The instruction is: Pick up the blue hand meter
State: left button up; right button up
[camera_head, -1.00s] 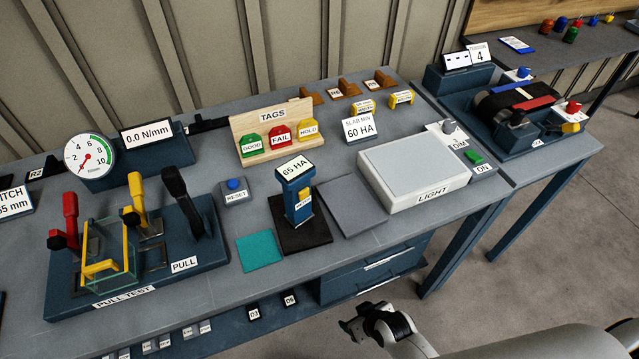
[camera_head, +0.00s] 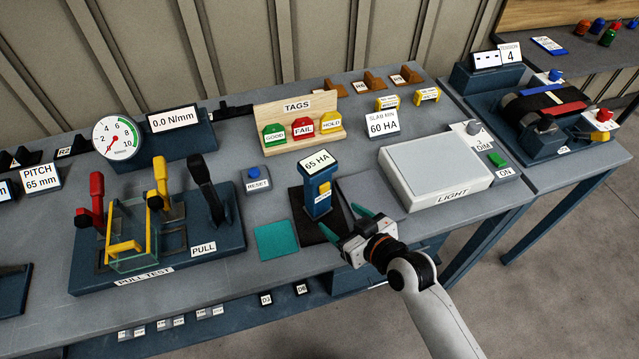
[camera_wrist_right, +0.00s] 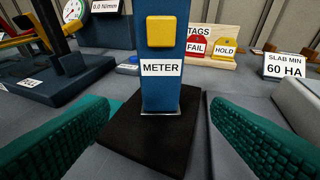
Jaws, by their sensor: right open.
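The blue hand meter (camera_head: 317,187) stands upright on a black pad (camera_head: 305,233) on the bench, its top display reading 65 HA. In the right wrist view the meter (camera_wrist_right: 161,90) stands straight ahead, with a yellow button and a METER label facing me. My right gripper (camera_head: 345,227) is open just in front of the meter, on its near right side. Its teal fingers (camera_wrist_right: 163,140) show at the left and right of the wrist view, with the meter's lower body beyond and between them, apart from both. My left gripper is not in view.
A teal square (camera_head: 276,240) lies left of the pad, and the PULL TEST rig (camera_head: 155,240) stands further left. A light box (camera_head: 435,172) is to the right, with a grey slab (camera_head: 370,190) beside it. The tag rack (camera_head: 298,125) stands behind.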

aim_at(325, 176)
jog(key=x, duration=0.5)
jog(key=shift+w+a+p, duration=0.1)
jog(key=shift+p, duration=0.3)
jog(key=shift+w+a, duration=0.3)
jog(key=shift+w, duration=0.15)
jog(key=p+x, duration=0.1)
jog(key=x, duration=0.2)
jog(key=shift+w+a+f, duration=0.1)
jog(key=shift+w, duration=0.1)
jog(key=shift+w+a+f, duration=0.25)
jog(key=shift+w, duration=0.1)
jog(key=shift+c, duration=0.8)
jog(key=c, duration=1.1)
notch_tip(325, 176, up, 10)
jog(key=shift+r, duration=0.1)
